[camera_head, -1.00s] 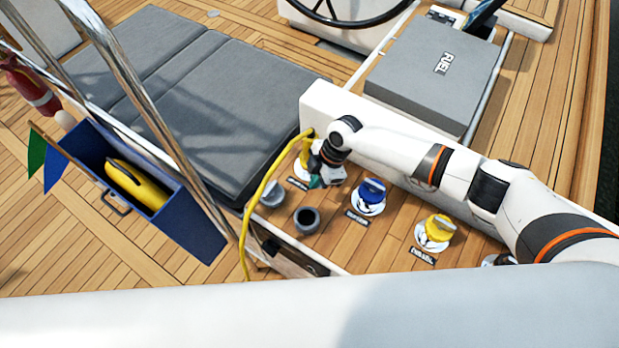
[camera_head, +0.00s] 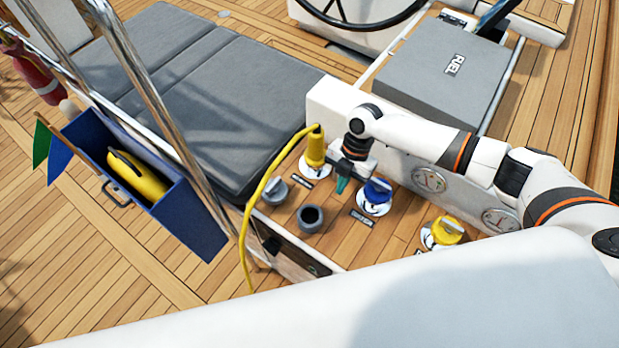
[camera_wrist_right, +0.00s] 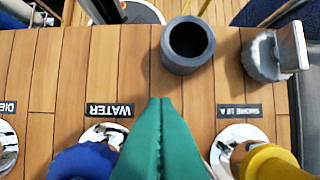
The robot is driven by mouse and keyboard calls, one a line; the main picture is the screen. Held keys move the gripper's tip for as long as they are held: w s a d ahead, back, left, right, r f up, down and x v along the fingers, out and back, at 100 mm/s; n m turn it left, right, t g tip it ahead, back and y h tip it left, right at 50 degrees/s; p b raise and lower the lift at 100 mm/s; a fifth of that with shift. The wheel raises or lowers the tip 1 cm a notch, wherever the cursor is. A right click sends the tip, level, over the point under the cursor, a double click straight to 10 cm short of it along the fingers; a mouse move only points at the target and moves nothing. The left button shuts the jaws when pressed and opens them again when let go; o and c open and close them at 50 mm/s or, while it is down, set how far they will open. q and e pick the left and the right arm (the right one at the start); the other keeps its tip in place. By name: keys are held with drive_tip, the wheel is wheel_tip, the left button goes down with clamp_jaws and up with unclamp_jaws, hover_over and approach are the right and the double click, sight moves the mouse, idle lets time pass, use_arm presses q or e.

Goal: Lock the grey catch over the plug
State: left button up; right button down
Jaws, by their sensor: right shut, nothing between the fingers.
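The yellow plug (camera_head: 315,150) stands upright on a round white fitting beside the white wall, with its yellow cable running from the top. In the right wrist view the plug (camera_wrist_right: 272,163) is at the lower right, partly cut off, by a label reading SHORE 16 A. Its round plate (camera_wrist_right: 240,136) shows there. I cannot make out the grey catch clearly; the plug's base is partly behind my gripper in the head view. My right gripper (camera_head: 342,186) is shut and empty, teal fingers pointing down, between the plug and the blue cap (camera_head: 377,191). My left gripper is out of view.
An open grey cup (camera_head: 311,217) and a grey cap (camera_head: 275,190) stand on the teak ledge in front of the plug. A yellow cap (camera_head: 446,231) is farther right. The yellow cable (camera_head: 252,210) hangs over the ledge near the steel rail (camera_head: 165,120).

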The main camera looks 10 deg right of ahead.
drive_tip(key=d+n+g+h+b, duration=0.1)
drive_tip(key=d+n+b, duration=0.1)
drive_tip(key=d+n, duration=0.2)
drive_tip(key=shift+w+d+n+b, duration=0.15)
drive_tip(key=shift+d+n+b, duration=0.15)
drive_tip(key=shift+d+n, duration=0.15)
drive_tip(key=shift+w+a, duration=0.1)
drive_tip(key=shift+a, duration=0.05)
drive_tip(key=shift+w+a+b, duration=0.35)
drive_tip(key=shift+w+a, duration=0.05)
drive_tip(key=shift+w, duration=0.25)
drive_tip(key=b+v, duration=0.2)
drive_tip(key=v, duration=1)
drive_tip(key=shift+a+b, duration=0.15)
drive_tip(key=shift+b, duration=0.15)
